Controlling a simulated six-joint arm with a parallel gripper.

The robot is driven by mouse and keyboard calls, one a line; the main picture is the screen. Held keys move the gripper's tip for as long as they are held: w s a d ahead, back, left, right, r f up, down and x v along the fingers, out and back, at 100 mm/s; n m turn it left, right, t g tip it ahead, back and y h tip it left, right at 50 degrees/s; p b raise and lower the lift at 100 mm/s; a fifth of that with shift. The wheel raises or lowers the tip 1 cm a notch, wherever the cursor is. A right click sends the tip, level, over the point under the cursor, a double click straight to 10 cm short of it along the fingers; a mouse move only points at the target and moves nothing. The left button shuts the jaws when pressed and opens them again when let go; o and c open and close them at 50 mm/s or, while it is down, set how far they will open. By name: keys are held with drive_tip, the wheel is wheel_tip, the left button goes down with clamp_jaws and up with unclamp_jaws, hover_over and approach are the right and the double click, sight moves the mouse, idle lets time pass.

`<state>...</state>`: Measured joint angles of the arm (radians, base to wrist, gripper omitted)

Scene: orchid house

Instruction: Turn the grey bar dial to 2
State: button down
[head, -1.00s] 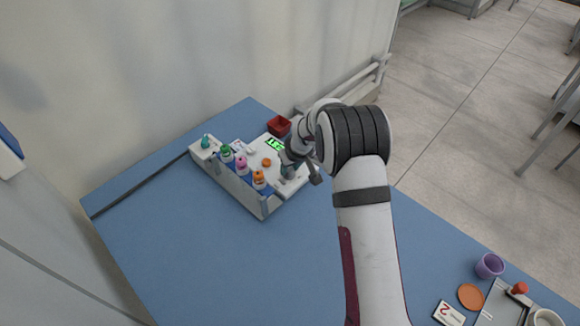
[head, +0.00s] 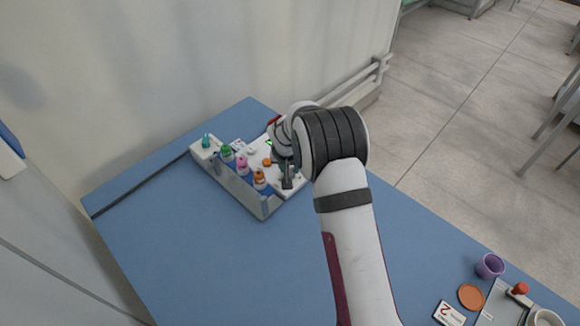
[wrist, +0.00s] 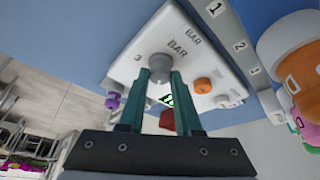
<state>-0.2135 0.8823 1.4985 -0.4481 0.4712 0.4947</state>
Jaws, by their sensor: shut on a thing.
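The grey bar dial (wrist: 160,64) sits on the white panel (wrist: 130,50), with "BAR" printed beside it and a "3" at its left in the wrist view. My gripper (wrist: 160,76) is shut on the dial, one teal finger on each side. Which number the dial points to cannot be told. In the head view my gripper (head: 288,180) is at the panel's right end, and my wrist hides the dial.
An orange knob (wrist: 202,86) is close to my right finger. Several small bottles, one of them green (head: 227,153), stand along the panel's front. A green display (wrist: 167,101) and a red container (wrist: 167,121) lie beyond.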

drive_tip(key=m+h, duration=0.1)
drive_tip(key=m, duration=0.1)
drive_tip(key=m+h, duration=0.1)
drive_tip(key=m, duration=0.2)
drive_tip(key=shift+a+m+g, duration=0.15)
drive_tip(key=shift+m+g, duration=0.15)
drive_tip(key=shift+g, duration=0.1)
drive_tip(key=shift+m, duration=0.3)
drive_tip(key=c, duration=0.6)
unclamp_jaws()
drive_tip(key=shift+r, duration=0.1)
drive_tip(key=v, duration=1.5)
drive_tip(key=shift+a+r, duration=0.2)
drive_tip(key=shift+r, duration=0.15)
